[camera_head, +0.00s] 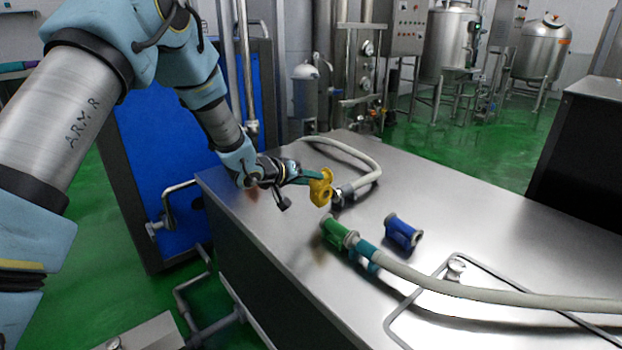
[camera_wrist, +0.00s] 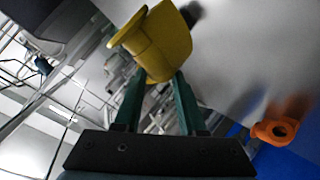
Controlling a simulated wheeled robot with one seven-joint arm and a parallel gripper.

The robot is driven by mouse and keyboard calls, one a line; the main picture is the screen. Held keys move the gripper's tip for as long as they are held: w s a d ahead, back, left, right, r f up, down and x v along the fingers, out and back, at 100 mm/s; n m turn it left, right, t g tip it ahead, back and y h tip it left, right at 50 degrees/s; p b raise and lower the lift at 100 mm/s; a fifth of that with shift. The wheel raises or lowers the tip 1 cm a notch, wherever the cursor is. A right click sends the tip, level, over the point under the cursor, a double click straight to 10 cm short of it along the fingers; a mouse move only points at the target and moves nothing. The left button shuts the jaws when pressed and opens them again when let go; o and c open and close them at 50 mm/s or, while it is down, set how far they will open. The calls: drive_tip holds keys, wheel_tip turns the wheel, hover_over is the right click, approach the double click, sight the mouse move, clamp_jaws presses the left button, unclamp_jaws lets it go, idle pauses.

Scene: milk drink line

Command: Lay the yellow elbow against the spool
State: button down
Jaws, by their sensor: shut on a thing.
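The yellow elbow (camera_head: 321,187) is a flanged pipe piece held between the fingertips of my gripper (camera_head: 308,180), above the steel table top. In the wrist view the elbow (camera_wrist: 160,45) sits at the ends of the two green fingers (camera_wrist: 160,100), which are shut on it. A blue flanged spool (camera_head: 403,231) lies on the table to the right of and nearer than the elbow, clear of it. A green flanged piece (camera_head: 335,233) lies left of the blue spool, at the end of a hose. The elbow and spool are apart.
A pale hose (camera_head: 480,294) runs from the green piece to the right edge. Another hose (camera_head: 362,157) curves behind my gripper. A bent metal rod frame (camera_head: 430,283) is at the front. An orange piece (camera_wrist: 276,131) shows in the wrist view. The table's right middle is clear.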

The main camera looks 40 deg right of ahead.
wheel_tip(320, 180, down, 5)
drive_tip(key=b, duration=0.4)
drive_tip(key=shift+f, duration=0.2)
drive_tip(key=shift+f+b, duration=0.65)
drive_tip(key=shift+f, duration=0.25)
drive_tip(key=shift+f, duration=0.4)
drive_tip(key=shift+c, duration=2)
unclamp_jaws()
drive_tip(key=shift+a, duration=0.1)
drive_tip(key=v, duration=1)
drive_tip(key=shift+a+r+b, duration=0.15)
drive_tip(key=shift+a+b, duration=0.15)
drive_tip(key=shift+b, duration=0.1)
